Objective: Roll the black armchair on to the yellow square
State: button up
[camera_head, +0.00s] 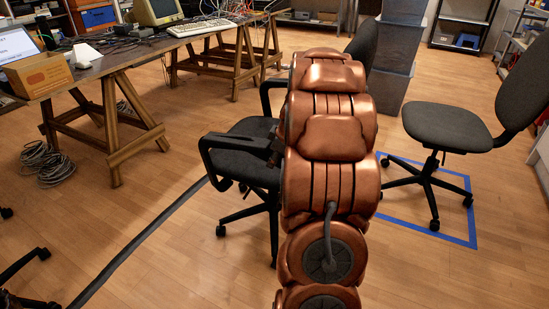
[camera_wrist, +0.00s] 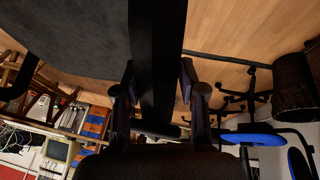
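The black armchair (camera_head: 250,165) stands on casters in the middle of the head view, partly hidden behind my copper arm. Its near armrest (camera_head: 235,145) reaches toward my arm. In the wrist view, a dark seat (camera_wrist: 70,35) fills the upper left, and a dark bar of the armchair (camera_wrist: 157,65) runs down the middle. My gripper (camera_wrist: 157,75) has one finger on each side of this bar, with the tips appearing to touch it. The head view hides my gripper behind my arm. The yellow square is not in view.
An armless dark chair (camera_head: 455,125) stands at the right on a blue-outlined square (camera_head: 472,238). Grey stacked bins (camera_head: 392,55) stand behind. A trestle table (camera_head: 105,65) is at the left, with coiled cable (camera_head: 48,163) below. A dark floor strip (camera_head: 140,238) crosses the boards.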

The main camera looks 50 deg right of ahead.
grip_shut()
jog(key=shift+a, duration=0.1)
dwell(0.3)
